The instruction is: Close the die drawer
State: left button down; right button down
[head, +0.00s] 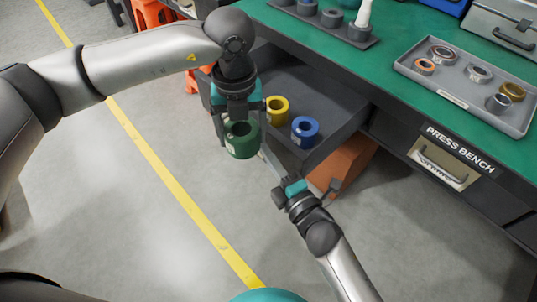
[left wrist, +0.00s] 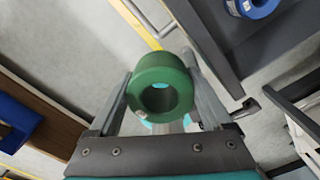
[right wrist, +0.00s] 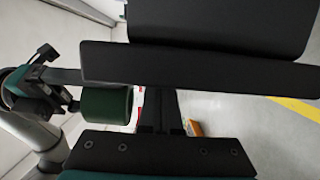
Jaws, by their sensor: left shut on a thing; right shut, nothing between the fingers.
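The die drawer (head: 325,95) hangs open from the bench in the head view. A yellow ring die (head: 277,110) and a blue ring die (head: 305,130) sit in it near its front. My left gripper (head: 241,138) is shut on a green ring die (left wrist: 160,88), holding it in the air just outside the drawer. The green die also shows in the right wrist view (right wrist: 105,104). My right gripper (head: 267,155) is shut and empty, its fingers by the drawer's front. The dark drawer front (right wrist: 200,68) fills the upper right wrist view; contact cannot be told.
The green-topped bench (head: 385,55) carries a grey tray (head: 455,98) with several metal rings and a rack (head: 320,25). A closed labelled drawer (head: 443,165) is at right. An orange object (head: 345,163) stands beneath the open drawer.

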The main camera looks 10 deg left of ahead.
jog(key=shift+w, duration=0.1)
jog(key=w+d, duration=0.2)
jog(key=w, duration=0.1)
jog(key=w+d, duration=0.3)
jog(key=shift+w+d, duration=0.2)
jog(key=shift+w, duration=0.15)
jog(key=b, duration=0.3)
send_over(320, 132)
jog(key=shift+d, duration=0.1)
